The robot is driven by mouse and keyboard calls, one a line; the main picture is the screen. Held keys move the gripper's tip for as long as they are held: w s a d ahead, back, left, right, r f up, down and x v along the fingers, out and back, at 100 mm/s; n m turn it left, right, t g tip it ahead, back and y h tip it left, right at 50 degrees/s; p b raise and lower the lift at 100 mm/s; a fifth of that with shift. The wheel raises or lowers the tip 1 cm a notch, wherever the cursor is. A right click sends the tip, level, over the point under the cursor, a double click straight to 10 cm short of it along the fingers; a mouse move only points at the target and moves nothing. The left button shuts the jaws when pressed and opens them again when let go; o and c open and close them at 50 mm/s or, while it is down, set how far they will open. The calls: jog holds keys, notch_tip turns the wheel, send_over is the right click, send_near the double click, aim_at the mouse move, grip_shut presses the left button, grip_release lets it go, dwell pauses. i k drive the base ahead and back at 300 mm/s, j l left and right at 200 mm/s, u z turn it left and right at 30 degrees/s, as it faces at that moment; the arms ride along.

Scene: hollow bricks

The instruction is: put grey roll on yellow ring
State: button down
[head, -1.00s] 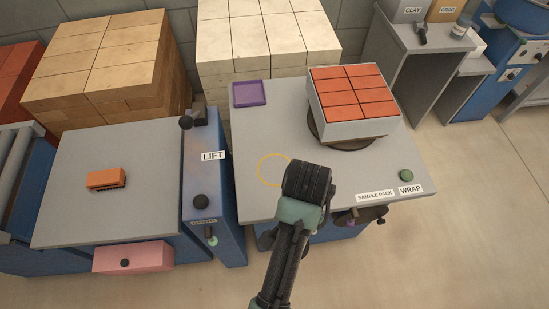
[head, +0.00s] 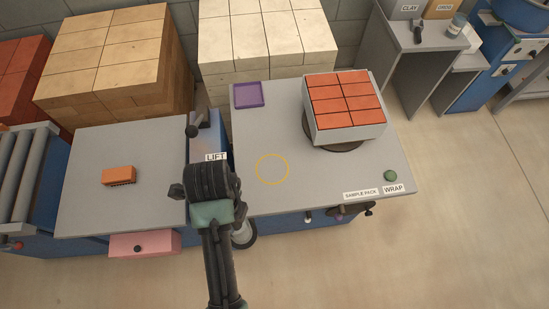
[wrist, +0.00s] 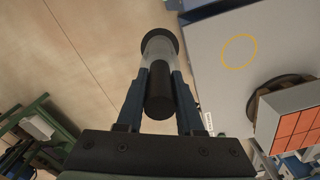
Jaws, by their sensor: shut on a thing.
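The roll (wrist: 159,50) shows in the wrist view as a pale grey cylinder with a dark end disc and a dark core. My gripper (wrist: 160,85) is shut on it, one finger on each side. In the head view my arm's dark wrist hides most of the gripper; a pale round part of the roll (head: 244,236) shows beside it, in front of the table edge. The yellow ring (head: 288,169) is a thin empty outline on the grey table, up and right of my gripper. It also shows in the wrist view (wrist: 256,45), right of the roll and apart from it.
A box of orange bricks (head: 349,127) stands on a dark turntable right of the ring. A purple tray (head: 248,95) lies behind the ring. A green button (head: 390,175) is at the right. The blue lift (head: 209,135) stands left. The table around the ring is clear.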

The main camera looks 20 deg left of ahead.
aim_at(272, 169)
jog(key=i, duration=0.9)
